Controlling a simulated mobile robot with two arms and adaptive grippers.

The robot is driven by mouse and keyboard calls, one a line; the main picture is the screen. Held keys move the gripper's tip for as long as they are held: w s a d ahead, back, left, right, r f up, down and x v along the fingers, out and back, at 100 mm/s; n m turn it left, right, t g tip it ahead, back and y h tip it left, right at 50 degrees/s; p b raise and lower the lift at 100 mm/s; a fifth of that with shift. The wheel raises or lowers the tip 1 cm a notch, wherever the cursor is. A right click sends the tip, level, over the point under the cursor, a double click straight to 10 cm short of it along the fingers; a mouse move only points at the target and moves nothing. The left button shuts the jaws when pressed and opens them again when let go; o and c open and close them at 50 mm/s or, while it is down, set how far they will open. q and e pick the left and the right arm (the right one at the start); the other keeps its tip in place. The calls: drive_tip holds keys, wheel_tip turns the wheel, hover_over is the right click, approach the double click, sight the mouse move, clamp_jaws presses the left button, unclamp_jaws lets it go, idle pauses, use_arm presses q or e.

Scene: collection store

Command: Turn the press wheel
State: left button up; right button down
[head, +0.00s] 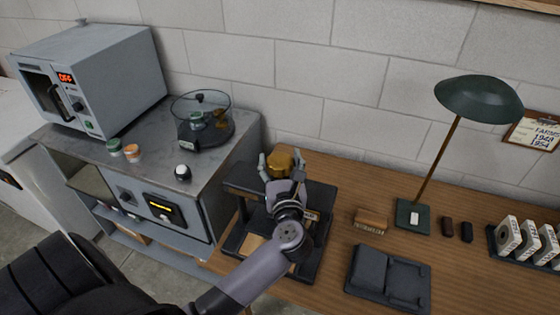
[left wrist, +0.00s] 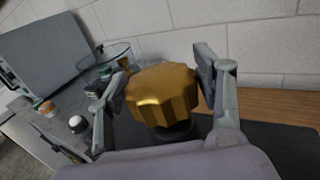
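The press wheel is a gold, lobed knob (head: 281,161) on top of the dark press (head: 318,196), at the left end of the wooden table. It fills the middle of the left wrist view (left wrist: 162,95), on a short dark stem. My left gripper (head: 281,167) is open, with one finger on each side of the wheel. In the left wrist view a gap shows by the right finger; the left finger is very near the wheel, and I cannot tell if it touches. My left forearm hides part of the press. My right gripper is not in view.
A metal cabinet (head: 205,185) stands left of the table, bearing a grey oven (head: 120,75) and a round glass vessel (head: 217,132). Right of the press are a small wooden block (head: 371,219), a dark tray (head: 388,279) and a green lamp (head: 478,99). A block wall is close behind.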

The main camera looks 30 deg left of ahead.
use_arm(q)
drive_tip(key=c, duration=0.8)
